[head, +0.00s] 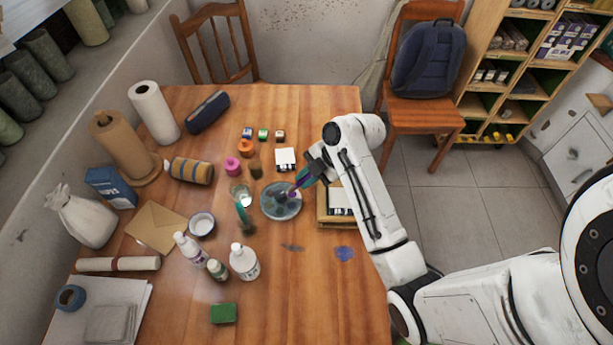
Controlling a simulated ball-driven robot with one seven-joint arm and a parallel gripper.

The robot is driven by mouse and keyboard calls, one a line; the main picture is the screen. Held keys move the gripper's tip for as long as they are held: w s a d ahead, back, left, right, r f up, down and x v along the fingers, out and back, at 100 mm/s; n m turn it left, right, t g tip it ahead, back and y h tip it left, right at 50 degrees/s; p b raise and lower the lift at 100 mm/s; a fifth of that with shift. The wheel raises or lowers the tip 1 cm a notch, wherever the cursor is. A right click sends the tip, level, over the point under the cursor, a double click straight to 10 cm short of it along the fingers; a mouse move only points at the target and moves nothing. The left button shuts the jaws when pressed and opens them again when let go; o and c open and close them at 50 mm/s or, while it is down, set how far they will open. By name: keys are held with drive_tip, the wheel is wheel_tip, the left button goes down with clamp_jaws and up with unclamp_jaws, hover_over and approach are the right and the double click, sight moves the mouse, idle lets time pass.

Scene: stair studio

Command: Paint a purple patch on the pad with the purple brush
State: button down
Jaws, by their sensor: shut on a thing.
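My gripper (307,178) is shut on the purple brush (297,186), whose handle shows purple between the dark fingers. The brush slants down and left over a round grey-green dish (268,208) with dark contents. I cannot tell whether its tip touches the dish. A small white pad-like square (286,155) with dark marks along its lower edge lies just behind the dish. Another white sheet (338,198) lies in a wooden tray (325,219) right of the dish, partly hidden by my arm. I cannot tell which of the two is the pad. No purple patch shows on either.
A glass jar (240,194) and a dark pot with a green-handled brush (245,222) stand left of the dish. Small paint pots (232,165) and white bottles (244,262) are nearby. The front right tabletop is mostly clear.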

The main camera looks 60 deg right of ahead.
drive_tip(key=shift+f+b, duration=0.45)
drive_tip(key=shift+f, duration=0.25)
idle(1.5)
drive_tip(key=shift+r+p, duration=3.05)
drive_tip(key=shift+r, duration=0.55)
drive_tip(key=shift+f, duration=0.1)
